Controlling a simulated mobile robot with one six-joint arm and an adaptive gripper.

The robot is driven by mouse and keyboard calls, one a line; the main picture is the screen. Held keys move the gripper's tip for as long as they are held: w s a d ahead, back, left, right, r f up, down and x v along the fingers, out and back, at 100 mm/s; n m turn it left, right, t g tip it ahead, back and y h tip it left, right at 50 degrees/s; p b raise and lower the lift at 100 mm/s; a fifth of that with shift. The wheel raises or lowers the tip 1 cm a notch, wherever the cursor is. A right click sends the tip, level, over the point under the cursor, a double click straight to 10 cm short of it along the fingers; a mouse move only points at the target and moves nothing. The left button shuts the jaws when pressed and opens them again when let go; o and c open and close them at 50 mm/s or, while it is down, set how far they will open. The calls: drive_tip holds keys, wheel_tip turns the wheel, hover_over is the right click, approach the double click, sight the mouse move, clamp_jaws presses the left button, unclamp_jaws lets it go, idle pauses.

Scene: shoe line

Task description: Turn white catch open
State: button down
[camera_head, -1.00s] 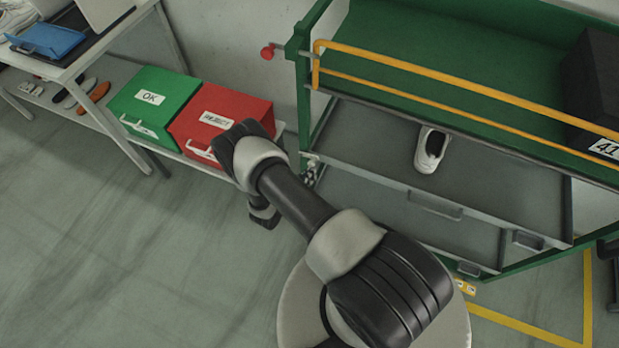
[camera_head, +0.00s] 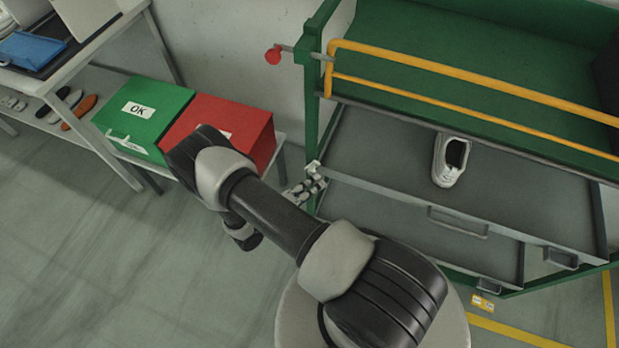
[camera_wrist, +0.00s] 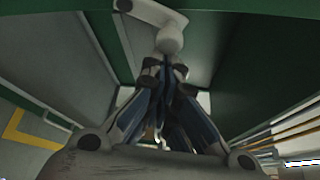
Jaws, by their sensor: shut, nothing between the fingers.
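The white catch (camera_wrist: 168,38) shows at the top of the wrist view, a pale round knob with a short arm lying across the green frame. My gripper (camera_wrist: 170,68) is shut and empty, its fingertips close together just below the knob. I cannot tell whether they touch it. In the head view my gripper (camera_head: 308,188) is at the rack's left green post, partly behind my arm. A small white part (camera_head: 313,168) shows on that post just above the gripper and looks like the catch.
The green rack (camera_head: 312,100) has grey drawers (camera_head: 380,150), the upper one holding a white shoe (camera_head: 450,160). A yellow rail (camera_head: 430,68) crosses above. A red knob (camera_head: 273,55) sticks out left. Green OK (camera_head: 165,100) and red (camera_head: 240,120) boxes stand left. Floor at lower left is clear.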

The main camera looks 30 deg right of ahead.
drive_tip(key=shift+w+a+r+n+b, duration=0.3)
drive_tip(key=shift+w+a+r+b, duration=0.35)
drive_tip(key=shift+r, duration=0.15)
drive_tip(key=shift+w, duration=0.15)
drive_tip(key=shift+r, duration=0.1)
idle(0.4)
